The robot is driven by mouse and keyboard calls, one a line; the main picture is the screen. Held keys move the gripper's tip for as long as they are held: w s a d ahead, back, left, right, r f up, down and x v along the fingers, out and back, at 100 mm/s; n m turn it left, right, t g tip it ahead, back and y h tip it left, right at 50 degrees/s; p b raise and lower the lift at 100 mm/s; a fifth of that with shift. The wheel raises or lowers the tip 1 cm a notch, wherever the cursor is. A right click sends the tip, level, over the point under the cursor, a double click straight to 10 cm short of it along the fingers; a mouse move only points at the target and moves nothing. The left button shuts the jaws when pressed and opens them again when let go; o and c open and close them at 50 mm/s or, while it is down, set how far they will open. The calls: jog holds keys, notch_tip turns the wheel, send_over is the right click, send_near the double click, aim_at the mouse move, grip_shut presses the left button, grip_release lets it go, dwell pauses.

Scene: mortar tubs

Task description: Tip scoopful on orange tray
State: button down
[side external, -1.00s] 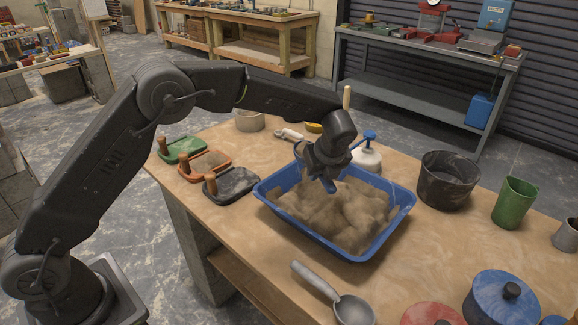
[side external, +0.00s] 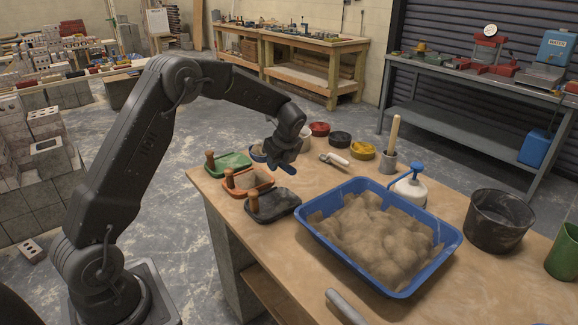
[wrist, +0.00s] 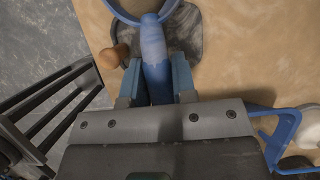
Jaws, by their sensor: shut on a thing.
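My gripper (side external: 283,168) is shut on the blue handle of a scoop (wrist: 155,62). The orange tray (side external: 238,192), with a wooden knob, stands between the green tray (side external: 235,160) and the black tray (side external: 287,207). The gripper is above and just right of the orange tray in that view. The wrist view shows a dark tray (wrist: 187,42) below the scoop; the orange tray is not distinguishable there.
A blue tub (side external: 316,240) of sand-coloured mortar (side external: 375,235) stands to the right. A trowel (side external: 335,159), several round pots, a white bottle (side external: 410,190) and a black bucket (side external: 495,222) are around it.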

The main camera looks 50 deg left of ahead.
jog(key=a+r+h, duration=0.1)
jog(key=a+h, duration=0.2)
jog(key=a+r+h, duration=0.2)
jog(key=a+h, duration=0.1)
jog(key=a+r+h, duration=0.2)
jog(key=a+h, duration=0.1)
jog(key=h, duration=0.1)
jog(key=shift+a, duration=0.1)
jog(key=shift+w+a+r+h, duration=0.1)
jog(key=shift+a+r+h, duration=0.1)
jog(key=shift+a+h, duration=0.3)
jog(key=shift+w+a+r+h, duration=0.1)
jog(key=shift+a+r+h, duration=0.05)
jog(key=shift+a+h, duration=0.35)
jog(key=shift+s+a+r+h, duration=0.1)
jog(key=shift+a+h, duration=0.2)
jog(key=shift+r, duration=0.1)
